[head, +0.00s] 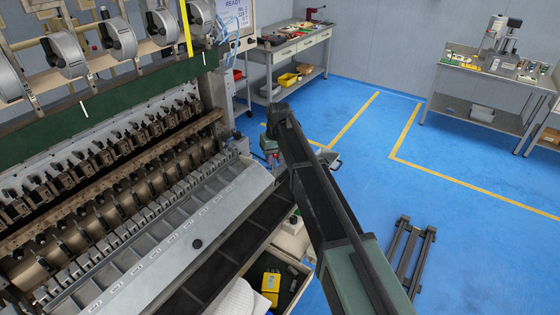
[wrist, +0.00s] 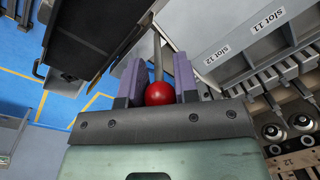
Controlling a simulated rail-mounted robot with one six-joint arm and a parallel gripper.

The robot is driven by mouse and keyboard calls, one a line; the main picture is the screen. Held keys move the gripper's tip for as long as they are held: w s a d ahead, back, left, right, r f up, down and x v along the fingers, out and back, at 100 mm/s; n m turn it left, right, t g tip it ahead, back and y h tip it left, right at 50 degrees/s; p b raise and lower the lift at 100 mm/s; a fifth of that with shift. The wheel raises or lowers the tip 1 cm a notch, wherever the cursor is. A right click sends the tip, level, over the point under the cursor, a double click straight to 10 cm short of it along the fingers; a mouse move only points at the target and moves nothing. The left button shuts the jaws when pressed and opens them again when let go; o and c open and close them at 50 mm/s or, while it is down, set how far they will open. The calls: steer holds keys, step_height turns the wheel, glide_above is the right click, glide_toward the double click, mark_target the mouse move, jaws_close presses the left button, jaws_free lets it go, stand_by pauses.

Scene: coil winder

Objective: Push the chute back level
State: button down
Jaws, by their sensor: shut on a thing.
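My gripper (wrist: 158,72) is shut on a red ball knob (wrist: 159,93), with one purple finger on each side of it. A metal rod (wrist: 157,55) runs from the knob to the machine. A long grey panel (head: 150,262) tilts down along the machine's front; it looks like the chute, though I cannot be sure. In the wrist view its labelled face (wrist: 228,62) shows "slot 11" beside the gripper. In the head view my arm reaches past the panel's far end and mostly hides the gripper; the knob cannot be made out there.
The coil winder (head: 110,165) fills the left side. An open drawer with a yellow item (head: 270,286) lies below the panel. A dark rack (head: 410,255) lies on the blue floor at right. Two workbenches (head: 300,42) (head: 490,72) stand at the back, with open floor between.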

steer(key=shift+w+a+f, duration=0.15)
steer(key=shift+w+a, duration=0.4)
steer(key=shift+a, duration=0.35)
steer(key=c, duration=0.9)
jaws_free()
steer(key=r+p, duration=0.7)
steer(key=d+r+p, duration=0.1)
steer(key=r+p, duration=0.2)
steer(key=r, duration=0.1)
steer(key=shift+w+p, duration=0.15)
steer(key=shift+p, duration=0.15)
steer(key=shift+f, duration=0.15)
